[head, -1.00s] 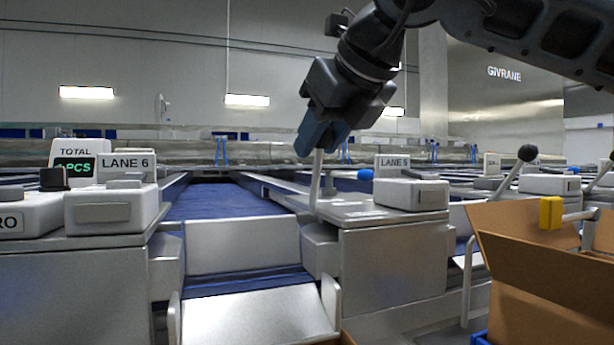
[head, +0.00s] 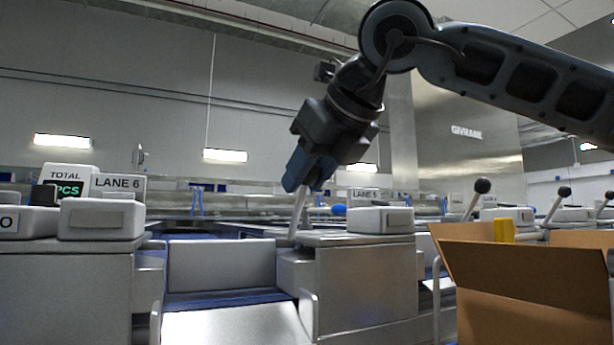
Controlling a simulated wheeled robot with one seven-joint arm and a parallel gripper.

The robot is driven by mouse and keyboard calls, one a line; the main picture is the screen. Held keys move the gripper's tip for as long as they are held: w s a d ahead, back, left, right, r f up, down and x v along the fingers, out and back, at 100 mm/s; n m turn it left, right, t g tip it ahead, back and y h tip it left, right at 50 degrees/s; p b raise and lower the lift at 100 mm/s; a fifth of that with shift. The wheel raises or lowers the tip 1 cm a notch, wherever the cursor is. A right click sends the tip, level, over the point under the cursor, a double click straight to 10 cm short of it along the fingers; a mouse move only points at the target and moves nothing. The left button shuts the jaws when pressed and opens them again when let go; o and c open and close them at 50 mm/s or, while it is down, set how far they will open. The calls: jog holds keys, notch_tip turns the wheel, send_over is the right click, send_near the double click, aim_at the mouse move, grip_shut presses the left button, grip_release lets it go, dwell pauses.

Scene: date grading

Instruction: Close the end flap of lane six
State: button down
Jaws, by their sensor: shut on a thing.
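The lane six sign (head: 118,185) stands on a white box left of the lane. A grey metal plate (head: 220,266), which looks like the end flap, stands across the end of the blue belt. A sloping metal chute (head: 235,325) lies below it, with a strip of blue between. My gripper (head: 304,178) is shut on the top of a pale lever (head: 298,215) at the lane's right side. The lever leans slightly right in the picture; its knob is hidden by the fingers.
An open cardboard box (head: 525,290) stands at the front right, with a yellow block (head: 504,229) at its far edge. More levers with black knobs (head: 482,186) stand behind it. The lane five sign (head: 364,194) is right of my gripper.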

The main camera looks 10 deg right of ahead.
jog(key=shift+f, duration=0.1)
jog(key=c, duration=0.8)
grip_release()
jog(key=shift+o, duration=0.2)
jog(key=p+v, duration=0.1)
jog(key=v, duration=0.7)
